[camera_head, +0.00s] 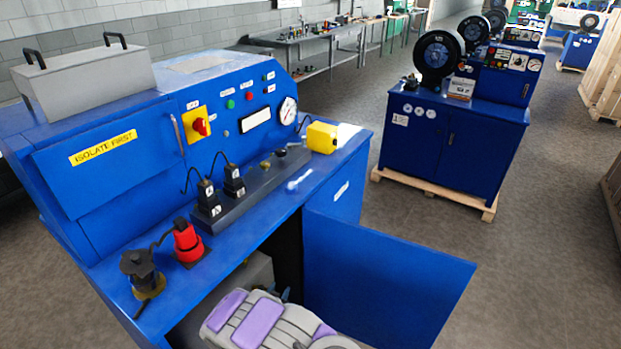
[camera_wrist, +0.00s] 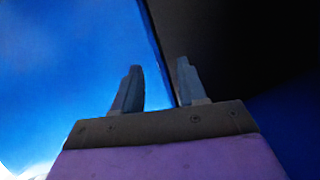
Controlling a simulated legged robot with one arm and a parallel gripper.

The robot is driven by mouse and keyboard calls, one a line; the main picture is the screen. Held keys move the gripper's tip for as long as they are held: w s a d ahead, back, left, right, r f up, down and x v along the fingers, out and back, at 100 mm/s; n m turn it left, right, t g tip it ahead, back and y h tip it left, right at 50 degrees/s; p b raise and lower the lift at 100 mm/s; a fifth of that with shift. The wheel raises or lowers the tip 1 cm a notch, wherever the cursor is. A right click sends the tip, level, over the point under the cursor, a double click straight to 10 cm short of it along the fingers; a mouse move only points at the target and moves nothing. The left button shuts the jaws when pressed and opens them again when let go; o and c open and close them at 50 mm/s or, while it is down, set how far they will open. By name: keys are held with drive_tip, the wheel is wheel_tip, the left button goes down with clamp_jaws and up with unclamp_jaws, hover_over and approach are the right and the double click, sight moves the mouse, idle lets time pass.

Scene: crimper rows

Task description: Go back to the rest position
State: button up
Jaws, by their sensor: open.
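My gripper (camera_wrist: 160,82) is open, its two grey fingers apart with nothing between them in the wrist view. A blue surface fills the left of that view and a dark area the right. In the head view my grey and purple arm reaches to the open lower front of the blue machine cabinet (camera_head: 108,214). The fingertips are mostly hidden there behind the arm. The blue cabinet door (camera_head: 385,275) stands swung open just right of the arm. The gap between arm and door is too unclear to judge.
On the machine's ledge stand a black fitting (camera_head: 143,275), a red plug (camera_head: 187,243), two black connectors (camera_head: 207,197) on a dark bar, and a yellow block (camera_head: 322,137). A second blue cabinet (camera_head: 440,143) on a pallet stands behind. The floor (camera_head: 540,255) at right is clear.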

drive_tip(key=w+d+r+g+y, duration=0.25)
drive_tip(key=d+r, duration=0.25)
drive_tip(key=r, duration=0.8)
drive_tip(key=s+d+r+n+g, duration=0.2)
drive_tip(key=s+d+r+g, duration=0.3)
drive_tip(key=r, duration=0.4)
drive_tip(key=s+d+r+g, duration=0.2)
drive_tip(key=s+d+r, duration=0.2)
drive_tip(key=s, duration=1)
drive_tip(key=s+d+r+n+g, duration=0.1)
drive_tip(key=s+d+r+g, duration=0.2)
drive_tip(key=s, duration=1.1)
drive_tip(key=s+d+r+n+g, duration=0.1)
drive_tip(key=s+d+r, duration=0.5)
drive_tip(key=s, duration=0.8)
drive_tip(key=shift+s+d+r+g+y, duration=0.2)
drive_tip(key=shift+d+r+g+y, duration=0.15)
drive_tip(key=shift+d+g, duration=0.5)
